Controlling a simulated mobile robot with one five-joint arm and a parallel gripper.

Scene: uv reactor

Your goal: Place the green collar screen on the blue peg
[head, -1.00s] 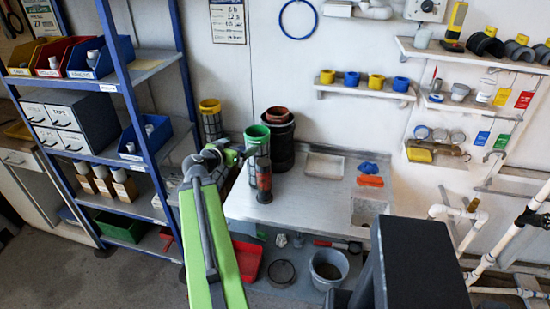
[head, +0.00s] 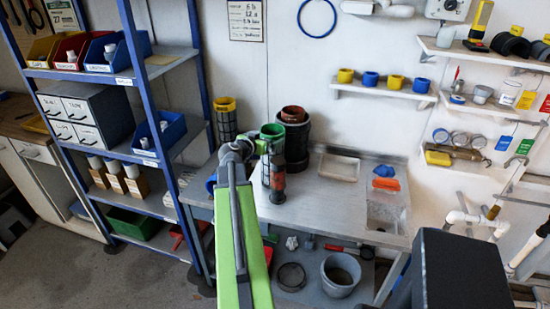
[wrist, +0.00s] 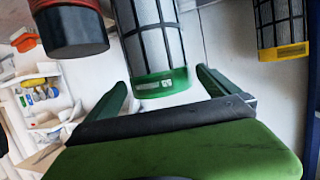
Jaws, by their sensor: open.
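The green collar screen (head: 267,152) stands upright on the bench, its green collar at the top, partly hidden by my arm and a dark-and-red cylinder. In the wrist view the screen (wrist: 153,45) shows with its green collar lowest in the picture, ahead of and roughly between my fingers. My gripper (wrist: 165,88) is open and empty, and the screen looks apart from both fingers. In the head view my gripper (head: 252,148) is at the screen's left, near collar height. A small blue piece (head: 211,184) shows left of my arm; I cannot tell whether it is the blue peg.
The dark-and-red cylinder (head: 277,181) stands close in front of the screen. A yellow-collared screen (head: 225,118) stands to the left, and a dark pot (head: 294,138) behind. The blue shelf rack (head: 141,88) is at left. The bench middle (head: 325,205) is clear.

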